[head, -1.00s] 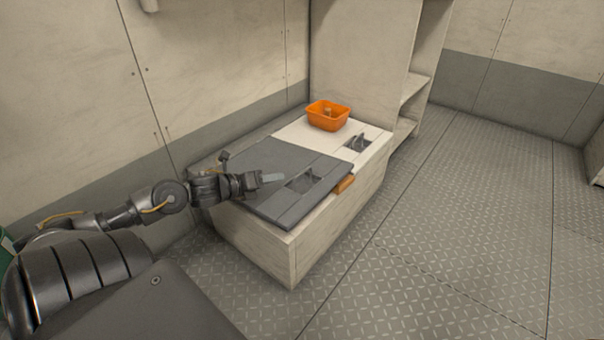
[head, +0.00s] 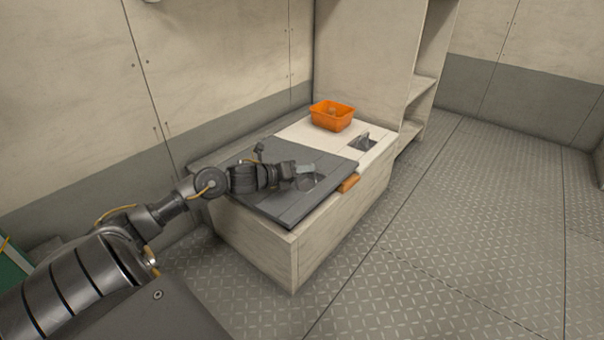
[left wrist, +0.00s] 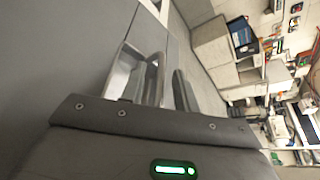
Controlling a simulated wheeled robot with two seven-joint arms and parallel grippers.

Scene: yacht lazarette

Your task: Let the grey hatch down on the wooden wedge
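The grey hatch (head: 287,211) lies low and nearly flat over the near part of the pale locker box, with a recessed handle (head: 312,182) near its right edge. The orange-brown wooden wedge (head: 349,183) sticks out at the hatch's right edge; I cannot tell whether the hatch touches it. My left gripper (head: 304,174) is just above the hatch at the handle recess, fingers pointing right. In the left wrist view, its fingers (left wrist: 165,88) stand apart with a gap between them and nothing visibly held. My right gripper is not in view.
The patterned floor (head: 430,250) to the right is clear.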

